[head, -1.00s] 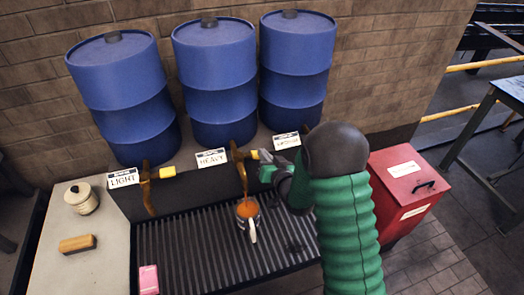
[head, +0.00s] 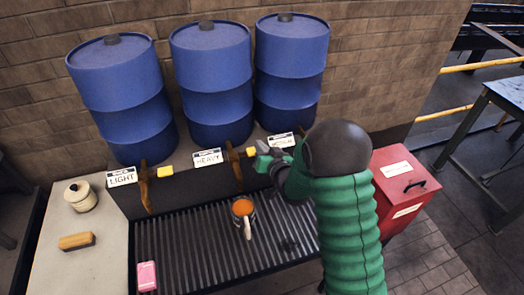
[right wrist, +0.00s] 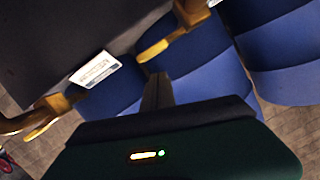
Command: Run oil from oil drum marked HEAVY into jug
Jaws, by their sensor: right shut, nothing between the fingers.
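The blue oil drum (head: 212,85) behind the HEAVY label (head: 207,159) is the middle of three. Its brown tap (head: 235,168) has a yellow lever (head: 250,152) pointing right, like the LIGHT tap's lever. No oil stream shows below the spout. The jug (head: 247,228) stands upright on the ribbed grate below this tap, with orange-brown oil inside near the rim. My right gripper (head: 262,152) is shut and empty, just right of the lever; contact is unclear. The right wrist view shows its fingers (right wrist: 157,95) below a yellow lever (right wrist: 155,50). My left gripper is not in view.
The LIGHT drum (head: 115,90) stands left, another drum (head: 290,75) right. The grate (head: 185,250) holds a pink block (head: 147,276). A cream pot (head: 80,197) and a brush-like block (head: 76,241) sit on the left counter. A red box (head: 405,180) stands right.

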